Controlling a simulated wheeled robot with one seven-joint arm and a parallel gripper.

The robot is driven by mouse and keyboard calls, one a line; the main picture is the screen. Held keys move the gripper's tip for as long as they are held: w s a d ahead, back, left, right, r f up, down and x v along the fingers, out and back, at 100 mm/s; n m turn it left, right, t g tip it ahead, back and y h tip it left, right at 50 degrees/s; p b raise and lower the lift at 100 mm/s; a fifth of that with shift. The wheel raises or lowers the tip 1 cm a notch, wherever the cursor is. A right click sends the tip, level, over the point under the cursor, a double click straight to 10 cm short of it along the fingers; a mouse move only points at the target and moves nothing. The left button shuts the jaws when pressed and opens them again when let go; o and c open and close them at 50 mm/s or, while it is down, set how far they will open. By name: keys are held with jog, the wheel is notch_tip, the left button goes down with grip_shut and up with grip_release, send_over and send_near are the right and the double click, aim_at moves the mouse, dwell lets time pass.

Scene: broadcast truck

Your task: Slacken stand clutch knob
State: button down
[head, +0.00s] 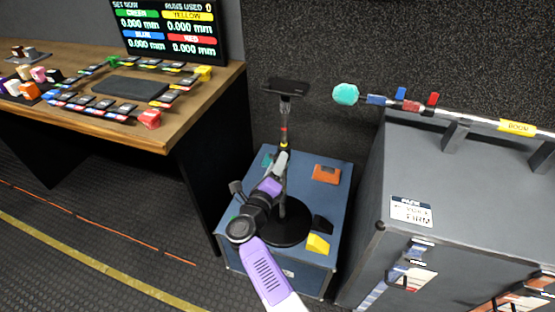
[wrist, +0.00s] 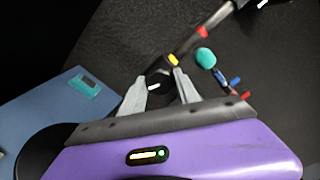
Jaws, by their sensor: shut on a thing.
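The stand (head: 284,190) has a thin black pole, a flat plate on top and a round black foot, and it is upright on a blue case. Red and yellow bands mark its pole (wrist: 184,48). My gripper (head: 283,157) reaches the pole just below the yellow band. In the wrist view, my gripper (wrist: 159,81) is shut on the dark clutch knob (wrist: 154,87), which carries a short pale mark. In the head view the knob is mostly hidden by the gripper.
A grey case (head: 455,160) with a long boom (head: 465,115) stands close on the right. A wooden desk (head: 150,132) is at the left. Dark floor lies between.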

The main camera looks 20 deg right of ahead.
jog(key=n+p, duration=0.6)
jog(key=n, duration=1)
jog(key=shift+f+n, duration=0.15)
jog(key=shift+n, duration=0.25)
jog(key=shift+a, duration=0.1)
jog(key=c, duration=0.9)
grip_release()
jog(key=shift+s, duration=0.1)
